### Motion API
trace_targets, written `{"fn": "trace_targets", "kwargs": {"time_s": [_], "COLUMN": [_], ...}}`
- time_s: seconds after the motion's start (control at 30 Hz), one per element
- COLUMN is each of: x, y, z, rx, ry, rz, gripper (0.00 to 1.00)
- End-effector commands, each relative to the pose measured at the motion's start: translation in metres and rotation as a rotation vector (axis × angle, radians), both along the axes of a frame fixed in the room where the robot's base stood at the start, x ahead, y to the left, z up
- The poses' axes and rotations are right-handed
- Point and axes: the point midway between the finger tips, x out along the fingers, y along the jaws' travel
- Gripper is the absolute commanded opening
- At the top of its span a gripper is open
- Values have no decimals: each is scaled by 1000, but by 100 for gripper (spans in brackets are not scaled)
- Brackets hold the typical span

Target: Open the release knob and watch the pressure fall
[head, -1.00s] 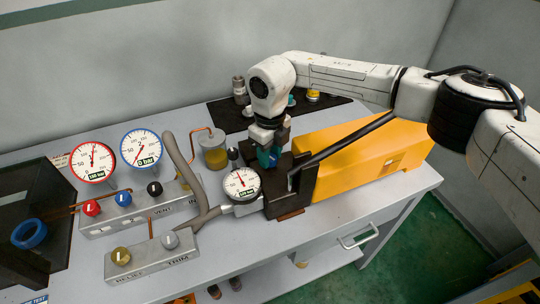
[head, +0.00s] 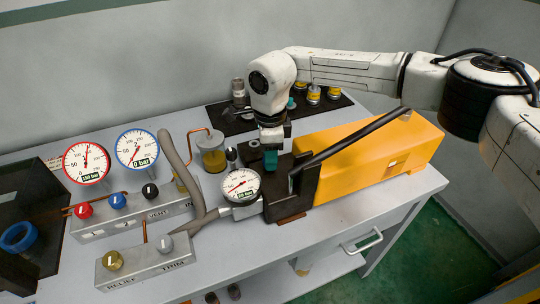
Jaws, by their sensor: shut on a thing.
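The yellow hand pump (head: 370,150) stands on the bench with its black front block (head: 290,187) and a slanted black lever (head: 350,142). My gripper (head: 270,160) points down at the top of the block, its teal fingers shut on the release knob, which they hide almost wholly. The white pump gauge (head: 240,186) sits just left of the block. Its needle points to the lower left, in the low part of the scale; its small digits are hard to read.
A red-rimmed gauge (head: 86,162) and a blue-rimmed gauge (head: 137,148), reading 0 bar, stand at left above a valve block with red, blue and black knobs. A relief and trim block (head: 145,262) lies in front. A grey hose (head: 176,160) runs between.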

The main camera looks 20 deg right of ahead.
Motion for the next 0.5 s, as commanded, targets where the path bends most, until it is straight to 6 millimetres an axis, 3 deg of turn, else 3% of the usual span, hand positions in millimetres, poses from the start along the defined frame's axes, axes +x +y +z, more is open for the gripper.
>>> {"fn": "trace_targets", "kwargs": {"time_s": [0.5], "x": [2], "y": [1], "z": [2], "rx": [3], "ry": [-6], "rz": [96], "gripper": [7]}}
